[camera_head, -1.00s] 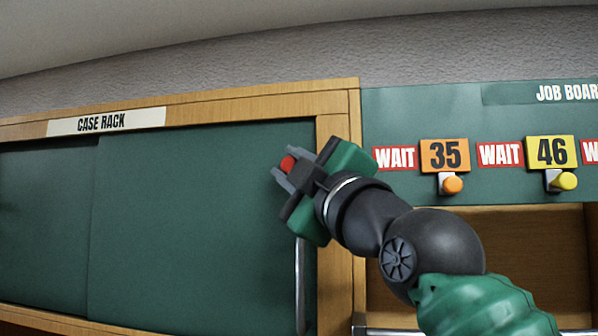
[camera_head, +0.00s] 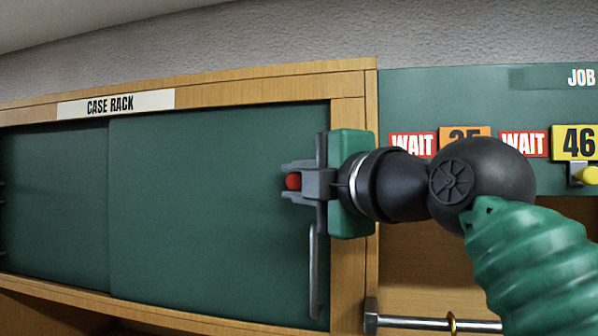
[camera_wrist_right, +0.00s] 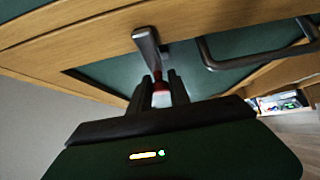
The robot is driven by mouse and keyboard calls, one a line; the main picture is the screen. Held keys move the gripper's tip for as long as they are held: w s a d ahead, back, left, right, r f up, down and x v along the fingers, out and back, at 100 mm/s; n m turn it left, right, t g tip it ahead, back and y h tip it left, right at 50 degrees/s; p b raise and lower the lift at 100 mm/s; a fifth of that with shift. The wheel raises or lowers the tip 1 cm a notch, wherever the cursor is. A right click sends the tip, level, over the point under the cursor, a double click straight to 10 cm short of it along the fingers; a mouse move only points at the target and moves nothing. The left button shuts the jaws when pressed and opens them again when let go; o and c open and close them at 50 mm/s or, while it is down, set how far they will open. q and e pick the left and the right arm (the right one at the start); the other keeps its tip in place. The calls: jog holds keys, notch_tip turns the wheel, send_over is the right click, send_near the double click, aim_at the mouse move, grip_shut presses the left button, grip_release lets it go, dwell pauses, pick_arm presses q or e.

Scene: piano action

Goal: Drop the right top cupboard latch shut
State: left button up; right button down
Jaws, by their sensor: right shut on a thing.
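The right top cupboard latch shows as a red knob (camera_head: 293,181) at the right edge of the case rack's green door (camera_head: 215,190). In the right wrist view, the grey latch arm (camera_wrist_right: 147,42) meets the wooden frame, and its red and white end (camera_wrist_right: 161,94) sits between the fingers. My right gripper (camera_head: 289,182) is shut on the red knob, coming in from the right and about level. Its fingers hide most of the latch in the head view. My left gripper is not in view.
A silver door handle (camera_head: 313,272) hangs just below my right gripper. The wooden frame post (camera_head: 350,285) stands to its right. The job board (camera_head: 450,100) is partly behind my right arm. A metal rail (camera_head: 420,323) with a brass ring is low on the right.

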jog(key=shift+f, duration=0.25)
jog(key=c, duration=1.3)
grip_release()
jog(key=shift+a, duration=0.1)
jog(key=shift+o, duration=0.3)
jog(key=shift+s+r, duration=0.1)
jog(key=shift+a, duration=0.15)
